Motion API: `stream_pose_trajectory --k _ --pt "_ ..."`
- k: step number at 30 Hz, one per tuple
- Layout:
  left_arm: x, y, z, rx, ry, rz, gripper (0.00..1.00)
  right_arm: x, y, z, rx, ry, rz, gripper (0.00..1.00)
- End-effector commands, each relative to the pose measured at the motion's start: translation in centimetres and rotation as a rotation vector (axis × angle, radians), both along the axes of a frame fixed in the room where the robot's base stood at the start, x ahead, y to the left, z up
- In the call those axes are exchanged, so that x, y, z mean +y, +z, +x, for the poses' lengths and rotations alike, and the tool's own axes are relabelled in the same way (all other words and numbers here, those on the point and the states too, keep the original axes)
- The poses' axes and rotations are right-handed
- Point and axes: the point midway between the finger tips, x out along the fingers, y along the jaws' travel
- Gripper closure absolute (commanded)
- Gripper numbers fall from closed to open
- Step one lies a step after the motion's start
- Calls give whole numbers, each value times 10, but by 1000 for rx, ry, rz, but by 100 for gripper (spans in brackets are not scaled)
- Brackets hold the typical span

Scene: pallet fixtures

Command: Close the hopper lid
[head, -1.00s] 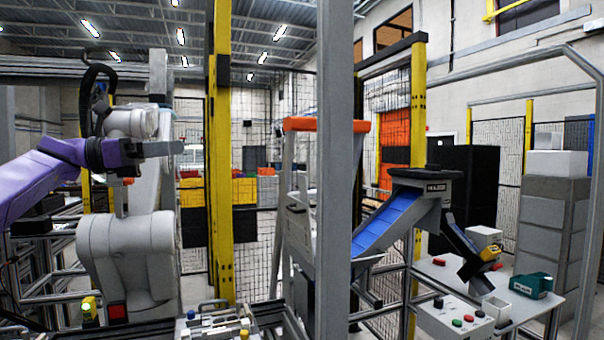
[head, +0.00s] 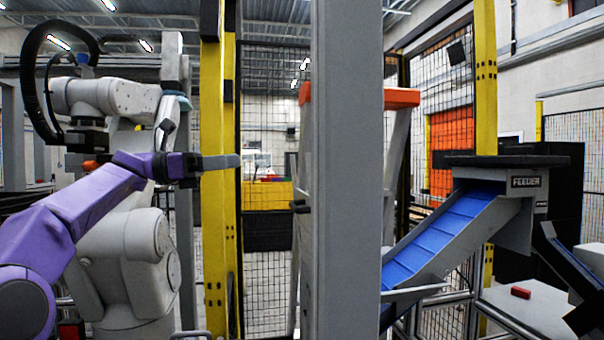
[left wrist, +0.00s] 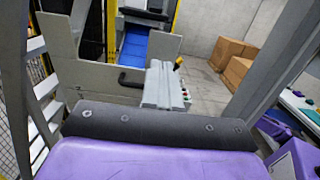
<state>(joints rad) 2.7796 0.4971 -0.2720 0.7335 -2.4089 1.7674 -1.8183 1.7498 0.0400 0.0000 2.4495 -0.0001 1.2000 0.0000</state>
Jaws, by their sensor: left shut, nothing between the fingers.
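My left gripper (head: 238,161) is shut and empty, reaching right in front of the yellow post in the head view. Its closed grey fingers (left wrist: 165,85) also show in the left wrist view. In the head view a dark handle (head: 300,206) sticks out left of the grey post; most of the hopper there is hidden. In the left wrist view, a grey panel (left wrist: 85,75) with a black handle (left wrist: 131,78) lies just left of my fingers. I cannot tell for sure that this panel is the hopper lid. My right gripper is not in view.
A wide grey post (head: 348,170) stands right of my gripper. Beyond it a blue conveyor (head: 440,235) rises to the feeder head (head: 525,182). A yellow post (head: 214,250) and a grey robot arm (head: 125,250) stand at left. Cardboard boxes (left wrist: 232,58) lie beyond, near the wall.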

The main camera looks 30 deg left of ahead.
Motion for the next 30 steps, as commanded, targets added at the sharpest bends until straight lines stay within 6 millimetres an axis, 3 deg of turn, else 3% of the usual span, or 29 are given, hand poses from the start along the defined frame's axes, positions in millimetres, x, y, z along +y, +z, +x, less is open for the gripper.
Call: stream_pose_trajectory --k 5,21,30 --pt "-13 2 8 -1 -6 0 100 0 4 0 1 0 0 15" --pt "-98 14 73 1 -2 -1 100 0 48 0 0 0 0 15" --pt "-112 12 84 -1 0 1 100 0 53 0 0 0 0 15"
